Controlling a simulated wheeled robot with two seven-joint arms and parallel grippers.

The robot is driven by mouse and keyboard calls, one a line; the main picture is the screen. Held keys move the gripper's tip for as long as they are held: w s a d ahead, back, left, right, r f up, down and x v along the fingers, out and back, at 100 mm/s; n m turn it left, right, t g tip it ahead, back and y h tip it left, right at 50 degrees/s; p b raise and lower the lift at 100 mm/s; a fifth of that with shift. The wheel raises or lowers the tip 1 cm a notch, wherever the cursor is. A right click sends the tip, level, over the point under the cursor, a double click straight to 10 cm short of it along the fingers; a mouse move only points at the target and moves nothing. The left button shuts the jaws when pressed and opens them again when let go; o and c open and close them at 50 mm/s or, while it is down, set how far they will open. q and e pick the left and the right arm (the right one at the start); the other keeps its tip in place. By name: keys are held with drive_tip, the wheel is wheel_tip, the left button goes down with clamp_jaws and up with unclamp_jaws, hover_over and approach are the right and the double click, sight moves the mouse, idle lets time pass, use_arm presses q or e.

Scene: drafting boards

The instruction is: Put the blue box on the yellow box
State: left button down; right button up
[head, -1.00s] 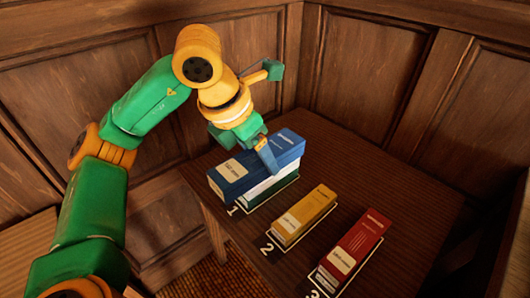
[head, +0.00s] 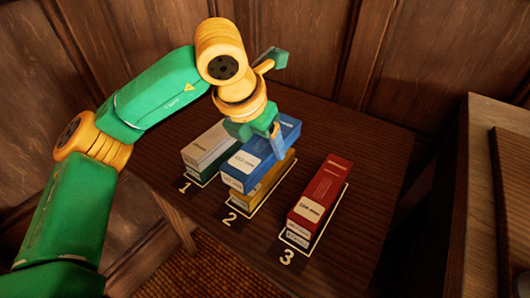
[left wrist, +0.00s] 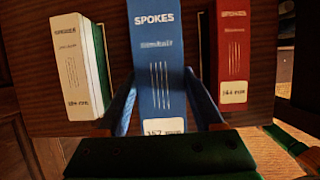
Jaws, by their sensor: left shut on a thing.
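The blue box (head: 264,152) is over the yellow box (head: 262,186) at the spot marked 2. My left gripper (head: 262,138) is shut on the blue box from above, with one finger on each side in the left wrist view (left wrist: 163,108). The blue box lies roughly in line with the yellow one and hides most of its top. I cannot tell whether the two touch. The yellow box is hidden behind the blue box (left wrist: 156,65) in the left wrist view.
A white box (head: 208,146) lies on a green one at the spot marked 1, close left of the blue box. A red box (head: 322,190) lies at the spot marked 3. The dark table (head: 370,150) is clear at the right and back.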

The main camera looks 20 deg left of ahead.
sight(255, 139)
use_arm(q)
drive_tip(key=w+f, duration=0.2)
drive_tip(key=f, duration=0.1)
drive_tip(key=shift+w+a+f, duration=0.25)
drive_tip(key=shift+w+a, duration=0.1)
drive_tip(key=shift+w, duration=0.05)
drive_tip(key=f, duration=0.3)
drive_tip(key=shift+w+a+f, duration=0.1)
drive_tip(key=shift+w, duration=0.1)
drive_tip(key=shift+f, duration=0.25)
drive_tip(key=shift+f+b, duration=0.2)
drive_tip(key=shift+b, duration=0.15)
drive_tip(key=shift+c, duration=0.2)
unclamp_jaws()
drive_tip(key=shift+s+r+p, duration=0.1)
drive_tip(key=shift+r+p, duration=0.25)
drive_tip(key=shift+r, duration=0.25)
drive_tip(key=v, duration=1.1)
drive_tip(key=shift+s+r+p, duration=0.1)
drive_tip(key=shift+s+p, duration=0.05)
drive_tip(key=shift+p, duration=0.15)
